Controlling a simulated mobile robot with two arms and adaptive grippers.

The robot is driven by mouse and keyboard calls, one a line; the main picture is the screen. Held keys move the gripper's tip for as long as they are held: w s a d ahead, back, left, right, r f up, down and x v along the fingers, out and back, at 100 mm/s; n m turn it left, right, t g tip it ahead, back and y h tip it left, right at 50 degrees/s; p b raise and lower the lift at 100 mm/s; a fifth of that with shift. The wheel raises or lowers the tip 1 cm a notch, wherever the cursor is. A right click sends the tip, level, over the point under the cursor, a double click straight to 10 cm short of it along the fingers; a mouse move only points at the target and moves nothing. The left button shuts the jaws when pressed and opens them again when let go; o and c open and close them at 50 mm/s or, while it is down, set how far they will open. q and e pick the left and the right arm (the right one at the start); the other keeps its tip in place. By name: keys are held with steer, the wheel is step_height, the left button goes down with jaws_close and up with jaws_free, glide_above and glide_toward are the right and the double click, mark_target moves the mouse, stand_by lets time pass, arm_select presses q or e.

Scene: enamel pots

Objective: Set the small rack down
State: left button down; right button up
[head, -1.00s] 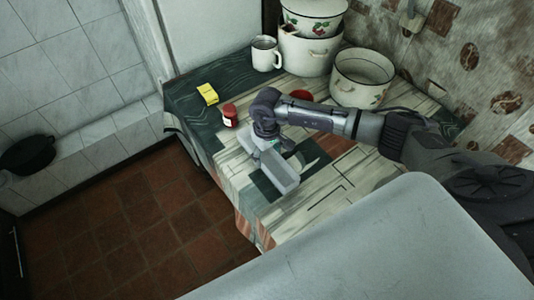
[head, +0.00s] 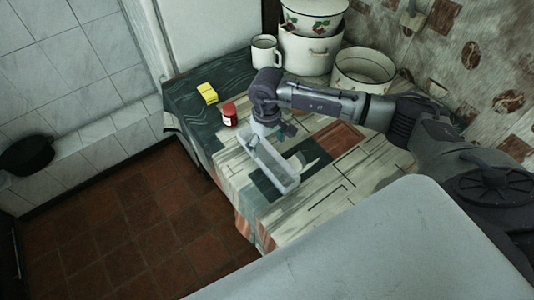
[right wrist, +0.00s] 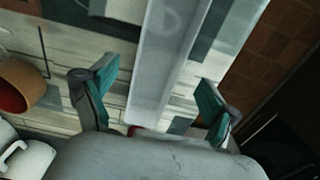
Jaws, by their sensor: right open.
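The small rack (head: 268,165) is a long, grey, open-topped trough. It appears to lie on the patterned tablecloth near the table's front left edge, slanting across a dark patch. My right gripper (head: 272,131) is just above its far end, pointing down. In the right wrist view, the small rack (right wrist: 165,65) runs between the two spread teal-padded fingers of my right gripper (right wrist: 156,88), with gaps at both sides. The rack's end nearest the palm is partly hidden. My left gripper is not in view.
A red-lidded jar (head: 229,114) and a yellow box (head: 207,93) stand left of my right gripper. A white mug (head: 265,51), stacked enamel pots (head: 308,53) and an open pot (head: 363,76) stand behind. The table (head: 330,180) is clear right of the rack.

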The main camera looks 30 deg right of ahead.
step_height(320, 180, up, 7)
steer(key=b, duration=0.1)
steer(key=shift+f, duration=0.1)
stand_by(0.6)
